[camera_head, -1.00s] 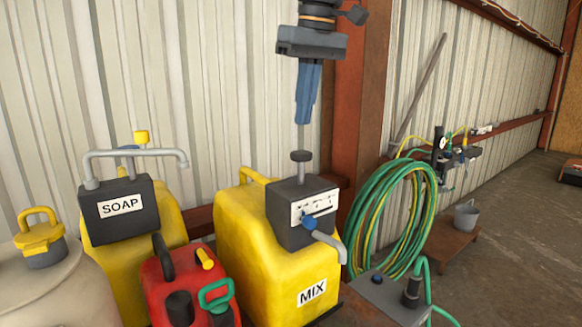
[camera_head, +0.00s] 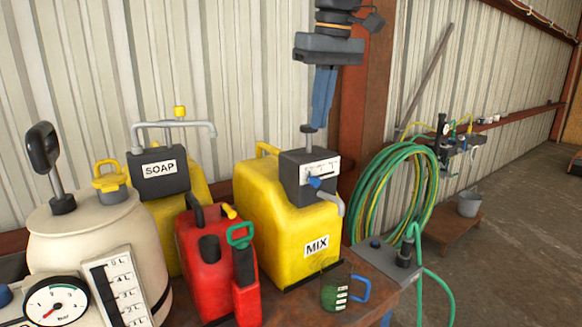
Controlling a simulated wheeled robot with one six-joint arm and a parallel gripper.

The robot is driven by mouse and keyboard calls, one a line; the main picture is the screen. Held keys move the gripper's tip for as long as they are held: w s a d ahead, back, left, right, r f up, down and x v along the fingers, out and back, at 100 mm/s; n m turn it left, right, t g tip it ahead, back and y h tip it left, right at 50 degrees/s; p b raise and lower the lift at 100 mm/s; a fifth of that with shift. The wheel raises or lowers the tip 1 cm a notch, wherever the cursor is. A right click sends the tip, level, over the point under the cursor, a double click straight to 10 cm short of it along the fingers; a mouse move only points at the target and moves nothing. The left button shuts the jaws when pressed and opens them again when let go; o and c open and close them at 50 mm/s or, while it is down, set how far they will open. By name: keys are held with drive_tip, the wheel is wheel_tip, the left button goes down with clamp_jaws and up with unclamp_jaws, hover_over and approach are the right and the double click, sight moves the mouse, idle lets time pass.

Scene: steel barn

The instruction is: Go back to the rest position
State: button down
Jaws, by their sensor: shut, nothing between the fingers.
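My gripper (camera_head: 322,127) hangs pointing down in front of the corrugated wall. Its blue fingers are together and empty. The fingertips are just above, or in front of, the round grey knob (camera_head: 307,129) on top of the dark pump head (camera_head: 307,177) of the yellow MIX canister (camera_head: 277,212); I cannot tell whether they touch it.
A yellow SOAP canister (camera_head: 196,215), a red can (camera_head: 205,262) and a cream tank (camera_head: 95,240) with a gauge (camera_head: 57,302) crowd the bench at left. A green cup (camera_head: 335,292) with a blue handle stands in front of MIX. A green hose coil (camera_head: 425,205) hangs at right.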

drive_tip(key=s+d+f+m+b, duration=0.1)
drive_tip(key=s+d+f, duration=0.15)
drive_tip(key=f, duration=0.65)
drive_tip(key=s+d+f+m+b, duration=0.1)
drive_tip(key=d+f+b, duration=0.15)
drive_tip(key=f, duration=0.55)
drive_tip(key=s+d+f+m, duration=0.15)
drive_tip(key=d+f, duration=0.25)
drive_tip(key=f, duration=0.5)
drive_tip(key=s+d+f+m+b, duration=0.1)
drive_tip(key=s+d+f, duration=0.1)
drive_tip(key=s+f, duration=0.3)
drive_tip(key=s+d+f+m+h+b, duration=0.1)
drive_tip(key=s+f, duration=0.4)
drive_tip(key=f, duration=0.5)
drive_tip(key=shift+s+d+f+m+b, duration=0.3)
drive_tip(key=shift+s+d+m+b, duration=0.1)
drive_tip(key=shift+d, duration=0.45)
